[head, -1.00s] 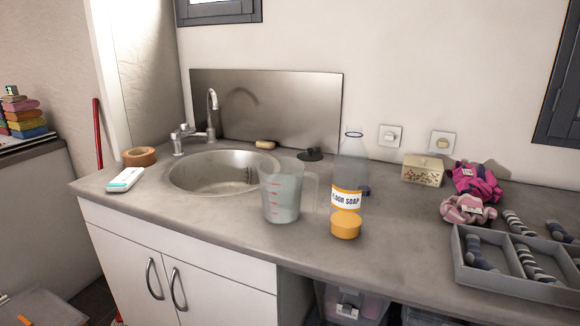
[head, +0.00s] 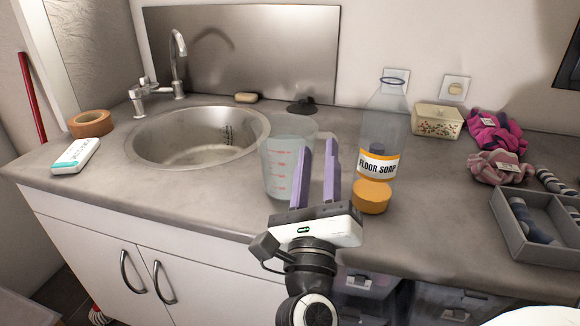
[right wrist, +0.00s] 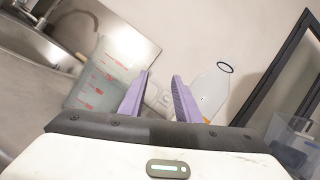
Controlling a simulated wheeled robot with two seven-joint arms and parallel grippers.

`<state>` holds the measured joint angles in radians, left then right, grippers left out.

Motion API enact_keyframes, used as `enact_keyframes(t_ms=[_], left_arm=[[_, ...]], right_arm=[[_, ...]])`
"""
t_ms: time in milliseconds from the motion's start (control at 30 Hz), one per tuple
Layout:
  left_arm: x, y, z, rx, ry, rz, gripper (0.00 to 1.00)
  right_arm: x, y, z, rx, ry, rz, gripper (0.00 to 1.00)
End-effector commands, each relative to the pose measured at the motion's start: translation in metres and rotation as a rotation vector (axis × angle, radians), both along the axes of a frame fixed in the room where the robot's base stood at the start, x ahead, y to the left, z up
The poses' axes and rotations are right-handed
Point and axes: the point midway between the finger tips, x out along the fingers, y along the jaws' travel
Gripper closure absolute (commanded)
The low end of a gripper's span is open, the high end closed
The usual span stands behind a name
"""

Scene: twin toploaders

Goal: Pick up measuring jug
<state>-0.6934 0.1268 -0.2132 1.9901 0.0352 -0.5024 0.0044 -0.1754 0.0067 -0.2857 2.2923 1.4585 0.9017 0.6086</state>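The measuring jug (head: 285,160) is clear plastic with red markings and stands upright on the counter, right of the sink. It also shows in the right wrist view (right wrist: 98,82), left of the fingers. Its handle side faces right, partly behind the purple fingers. My right gripper (head: 317,165) is open, its fingers apart, in front of the jug's right side in the head view. In the right wrist view the open fingers (right wrist: 158,88) have nothing clearly held between them; whether they touch the handle I cannot tell. My left gripper is not in view.
A floor soap bottle (head: 378,150) stands close to the right of the gripper. The sink (head: 195,140) is left of the jug. A grey divided tray (head: 535,235) with socks is at the right. The front counter left of the gripper is clear.

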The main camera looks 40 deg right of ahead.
Motion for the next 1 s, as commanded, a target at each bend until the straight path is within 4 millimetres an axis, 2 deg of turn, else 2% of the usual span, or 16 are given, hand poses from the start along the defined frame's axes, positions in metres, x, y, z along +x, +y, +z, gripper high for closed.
enact_keyframes(t_ms=[33, 100, 200, 300, 567, 833, 1000], left_arm=[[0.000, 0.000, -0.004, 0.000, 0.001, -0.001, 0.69], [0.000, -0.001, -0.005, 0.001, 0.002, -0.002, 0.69], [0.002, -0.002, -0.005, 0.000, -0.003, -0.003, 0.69], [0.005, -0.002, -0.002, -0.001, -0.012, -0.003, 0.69], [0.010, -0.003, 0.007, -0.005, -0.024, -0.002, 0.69], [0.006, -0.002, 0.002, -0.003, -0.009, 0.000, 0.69], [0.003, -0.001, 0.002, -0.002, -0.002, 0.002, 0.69]], right_arm=[[-0.003, -0.011, -0.005, 0.142, -0.048, -0.008, 0.70], [-0.005, -0.021, -0.015, 0.314, -0.089, -0.015, 0.70], [-0.006, -0.027, -0.029, 0.494, -0.122, -0.017, 0.70], [-0.005, -0.028, -0.039, 0.598, -0.135, -0.019, 0.70], [0.017, -0.055, -0.041, 0.635, -0.138, -0.021, 0.70], [0.033, -0.073, -0.042, 0.634, -0.136, -0.020, 0.70], [0.050, -0.093, -0.041, 0.633, -0.137, -0.021, 0.70]])
